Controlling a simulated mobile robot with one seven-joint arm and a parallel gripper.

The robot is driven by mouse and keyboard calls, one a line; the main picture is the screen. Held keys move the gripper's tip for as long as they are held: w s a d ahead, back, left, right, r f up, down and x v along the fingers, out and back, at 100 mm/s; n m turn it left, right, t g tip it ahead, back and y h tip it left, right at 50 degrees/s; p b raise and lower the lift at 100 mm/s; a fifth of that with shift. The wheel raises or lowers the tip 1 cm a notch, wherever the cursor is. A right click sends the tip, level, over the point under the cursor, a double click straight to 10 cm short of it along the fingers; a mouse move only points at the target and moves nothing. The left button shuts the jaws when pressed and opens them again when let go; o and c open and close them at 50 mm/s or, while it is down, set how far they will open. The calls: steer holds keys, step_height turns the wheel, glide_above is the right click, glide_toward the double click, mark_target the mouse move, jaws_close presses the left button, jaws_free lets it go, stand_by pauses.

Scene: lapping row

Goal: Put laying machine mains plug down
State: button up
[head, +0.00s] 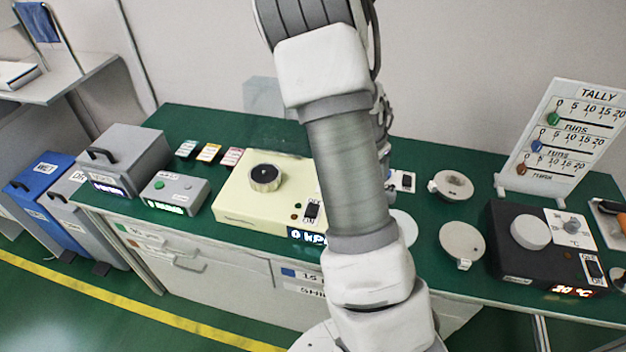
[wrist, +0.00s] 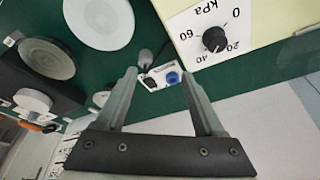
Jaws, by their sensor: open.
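My gripper (wrist: 160,74) is open in the wrist view, its two fingers apart with nothing clearly held between them. Beyond the fingertips, a small white panel (wrist: 160,79) with a blue round part and a dark part lies on the green bench. A small dark grey rounded piece (wrist: 146,57) is beside it; it may be the mains plug, but I cannot tell for sure. The cream machine (head: 240,205) with a kPa display stands left of my arm in the head view; its kPa dial (wrist: 214,39) shows in the wrist view. My arm hides the gripper in the head view.
A black heater box (head: 520,245) with a °C display stands at the right. Round plates (head: 462,241) lie on the green bench (head: 440,155) between it and my arm. A white tally board (head: 566,135) stands behind. A grey control box (head: 168,192) is at the left.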

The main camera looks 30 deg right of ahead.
steer(key=s+a+r+n+t+y, duration=0.2)
steer(key=s+a+r+n, duration=0.3)
steer(key=a+r, duration=0.65)
steer(key=s+a+r+n+t+y, duration=0.15)
steer(key=s+a+r+n, duration=0.35)
steer(key=a+r, duration=0.6)
steer(key=s+a+r+n, duration=0.1)
steer(key=s+a+n, duration=0.3)
steer(key=s, duration=0.4)
steer(key=shift+a+r+n, duration=0.25)
steer(key=shift+a+n, duration=0.1)
steer(key=shift+n, duration=0.05)
steer(key=shift+t, duration=0.25)
